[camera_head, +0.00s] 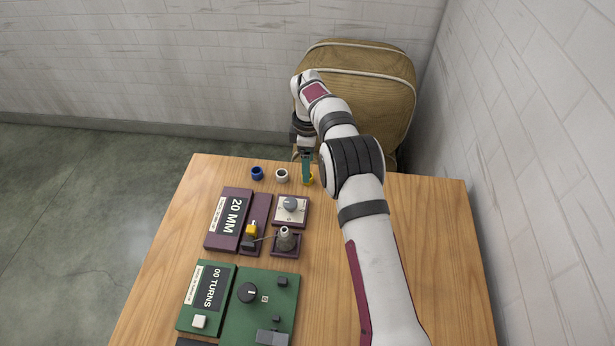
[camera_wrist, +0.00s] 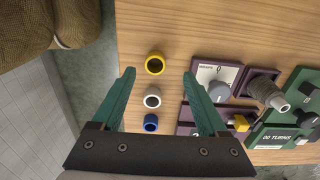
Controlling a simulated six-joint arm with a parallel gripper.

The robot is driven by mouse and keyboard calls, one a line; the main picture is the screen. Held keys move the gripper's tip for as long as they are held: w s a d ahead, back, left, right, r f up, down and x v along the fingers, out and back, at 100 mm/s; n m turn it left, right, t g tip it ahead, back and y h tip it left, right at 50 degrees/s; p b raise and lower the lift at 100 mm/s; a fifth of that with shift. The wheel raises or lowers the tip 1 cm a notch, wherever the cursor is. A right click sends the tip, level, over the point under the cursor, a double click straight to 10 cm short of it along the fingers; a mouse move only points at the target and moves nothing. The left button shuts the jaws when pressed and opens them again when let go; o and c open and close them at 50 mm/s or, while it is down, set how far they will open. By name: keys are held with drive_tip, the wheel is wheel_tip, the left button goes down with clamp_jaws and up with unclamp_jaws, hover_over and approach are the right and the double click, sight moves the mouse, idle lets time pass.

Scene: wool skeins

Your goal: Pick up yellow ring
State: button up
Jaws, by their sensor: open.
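The yellow ring (camera_wrist: 155,64) stands on the wooden table near its far edge. In the wrist view it lies ahead of my open gripper (camera_wrist: 159,73), roughly between the lines of the two green fingertips. In the head view the yellow ring (camera_head: 311,180) is partly hidden behind my gripper (camera_head: 306,182) and arm. I cannot tell how high the fingertips are above the table. Nothing is between the fingers that I can see held.
A white ring (camera_head: 282,175) and a blue ring (camera_head: 257,173) stand in a row left of the yellow one. A purple panel (camera_head: 229,218) and green panel (camera_head: 205,297) with knobs lie nearer. A brown padded chair (camera_head: 370,85) stands behind the table edge.

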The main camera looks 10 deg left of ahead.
drive_tip(key=f, duration=0.5)
drive_tip(key=shift+w+d+f, duration=0.1)
drive_tip(key=shift+w+f, duration=0.05)
drive_tip(key=shift+w, duration=0.2)
clamp_jaws()
